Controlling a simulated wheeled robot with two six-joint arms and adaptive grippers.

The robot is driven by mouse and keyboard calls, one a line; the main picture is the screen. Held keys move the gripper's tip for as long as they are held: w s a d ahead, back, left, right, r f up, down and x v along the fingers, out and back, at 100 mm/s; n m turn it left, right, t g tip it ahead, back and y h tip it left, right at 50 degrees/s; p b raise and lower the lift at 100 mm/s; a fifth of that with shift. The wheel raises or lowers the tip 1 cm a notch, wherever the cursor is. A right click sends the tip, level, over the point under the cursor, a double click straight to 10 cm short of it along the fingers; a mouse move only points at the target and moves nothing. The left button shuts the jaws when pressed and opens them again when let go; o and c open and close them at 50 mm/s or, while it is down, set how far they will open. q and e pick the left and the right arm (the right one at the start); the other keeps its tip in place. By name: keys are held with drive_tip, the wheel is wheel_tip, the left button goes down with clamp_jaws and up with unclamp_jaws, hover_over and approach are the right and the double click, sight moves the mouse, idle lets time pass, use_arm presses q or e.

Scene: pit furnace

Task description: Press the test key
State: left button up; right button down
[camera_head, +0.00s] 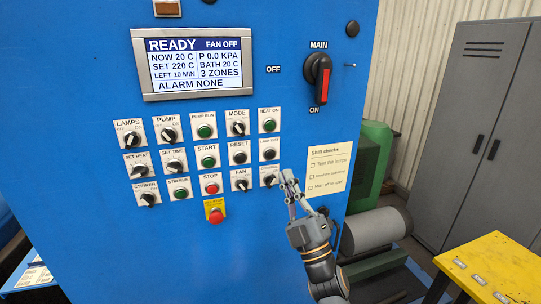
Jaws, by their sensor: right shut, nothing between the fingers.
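The blue panel (90,70) carries rows of labelled keys, knobs and lamps. The test key, labelled LAMP TEST (269,155), is a dark round button at the right end of the middle row. My right gripper (288,178) is shut and empty. Its fingertips appear just below and right of the test key, beside the bottom-right knob (269,180), which they partly cover. I cannot tell whether the fingertips touch the panel. The display (193,64) reads READY, FAN OFF and ALARM NONE. My left gripper is not in view.
A black MAIN switch with a red handle (319,82) sits upper right. A red emergency button (215,216) is below STOP (210,187). A Shift checks note (328,168) is right of the keys. Grey lockers (470,120) and a yellow table (490,270) stand at the right.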

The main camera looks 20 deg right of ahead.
sight(270, 154)
drive_tip(key=shift+h, duration=0.3)
drive_tip(key=shift+w+a+b, duration=0.15)
drive_tip(key=shift+w+b, duration=1.05)
drive_tip(key=shift+w, duration=3.2)
drive_tip(key=shift+w, duration=0.1)
drive_tip(key=shift+w, duration=0.35)
drive_tip(key=shift+w+b, duration=0.3)
drive_tip(key=shift+w, duration=0.05)
drive_tip(key=shift+s+p, duration=0.4)
drive_tip(key=shift+s, duration=0.45)
